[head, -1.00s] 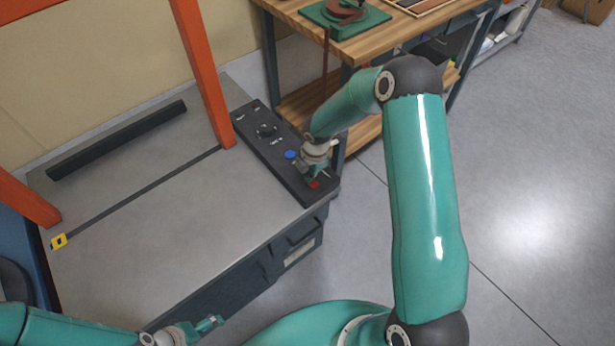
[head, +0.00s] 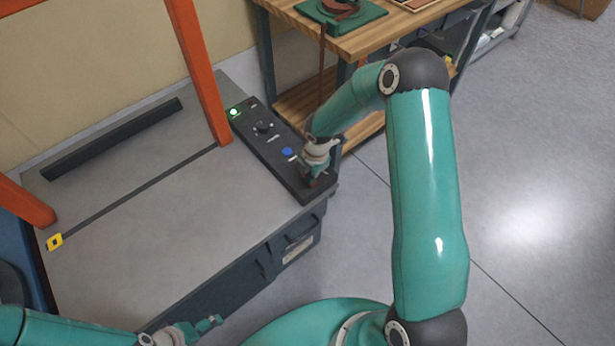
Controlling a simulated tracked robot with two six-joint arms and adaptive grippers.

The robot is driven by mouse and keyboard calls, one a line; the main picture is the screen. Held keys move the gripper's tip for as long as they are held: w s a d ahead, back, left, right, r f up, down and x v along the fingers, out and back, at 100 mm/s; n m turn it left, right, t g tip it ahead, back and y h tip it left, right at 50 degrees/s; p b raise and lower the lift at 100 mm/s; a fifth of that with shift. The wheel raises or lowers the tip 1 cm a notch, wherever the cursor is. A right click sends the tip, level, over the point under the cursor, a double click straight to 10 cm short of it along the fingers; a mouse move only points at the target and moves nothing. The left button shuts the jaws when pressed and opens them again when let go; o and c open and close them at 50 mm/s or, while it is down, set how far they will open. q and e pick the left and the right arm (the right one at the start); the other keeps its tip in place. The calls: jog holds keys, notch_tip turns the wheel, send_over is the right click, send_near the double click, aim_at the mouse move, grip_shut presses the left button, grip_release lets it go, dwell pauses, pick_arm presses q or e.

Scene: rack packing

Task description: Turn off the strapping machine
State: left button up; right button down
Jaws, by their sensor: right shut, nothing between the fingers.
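The strapping machine (head: 120,240) has a grey flat top, an orange arch (head: 197,72) and a dark control panel (head: 262,145) along its right edge. A green lamp (head: 234,113) glows at the panel's far end. A black knob (head: 263,127) and a blue button (head: 287,152) sit nearer. A red switch (head: 314,184) at the panel's near end is mostly hidden by my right gripper (head: 315,178). That gripper is shut, fingers down at the switch; contact is unclear. My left gripper (head: 213,322) is low at the machine's front edge, away from the panel.
A black bar (head: 115,140) lies along the machine's back, and a dark strap track ends near a yellow piece (head: 55,241). A wooden workbench (head: 375,38) with a green-based tool (head: 340,14) stands behind the panel. The floor (head: 540,200) at right is clear.

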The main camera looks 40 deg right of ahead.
jog(key=shift+r, duration=0.15)
jog(key=r+p, duration=0.3)
jog(key=r, duration=0.1)
jog(key=shift+s+r+p, duration=0.2)
jog(key=shift+r+p, duration=0.05)
jog(key=shift+p, duration=0.15)
notch_tip(320, 180, up, 9)
jog(key=s, duration=0.1)
jog(key=shift+s+b, duration=0.15)
jog(key=shift+b, duration=0.3)
jog(key=b, duration=0.5)
jog(key=w+b, duration=0.1)
jog(key=b, duration=0.4)
jog(key=shift+w+d+r+b, duration=0.2)
jog(key=shift+w+b, duration=0.1)
jog(key=shift+b, duration=0.1)
